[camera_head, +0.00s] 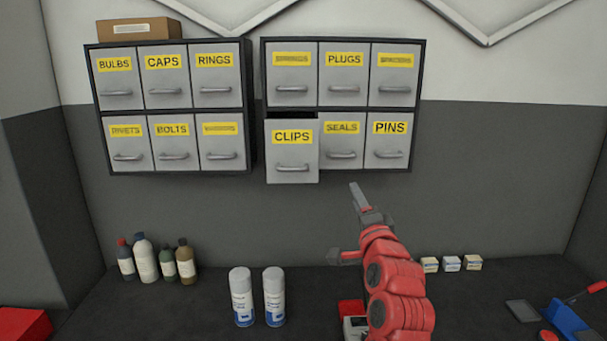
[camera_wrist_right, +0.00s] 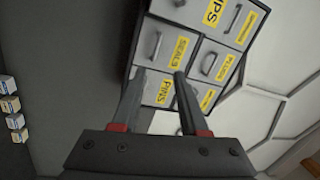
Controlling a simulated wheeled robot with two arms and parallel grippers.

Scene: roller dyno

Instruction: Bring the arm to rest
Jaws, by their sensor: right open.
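My right arm (camera_head: 397,285) rises from the bottom of the head view, in front of the wall and right of its middle. Its gripper (camera_head: 357,197) points up, below the CLIPS and SEALS drawers, touching nothing. In the right wrist view my right gripper (camera_wrist_right: 160,82) is open with nothing between its fingers. The CLIPS drawer (camera_head: 292,160) is pulled out of the right cabinet (camera_head: 422,75). My left gripper is not in view.
The left cabinet (camera_head: 249,95) has its drawers shut. Two spray cans (camera_head: 241,298) (camera_head: 273,297) stand on the dark bench (camera_head: 190,312). Several bottles (camera_head: 145,260) stand at the left. Small boxes (camera_head: 451,264) sit right of my arm, and a blue tool (camera_head: 567,318) lies at the right edge.

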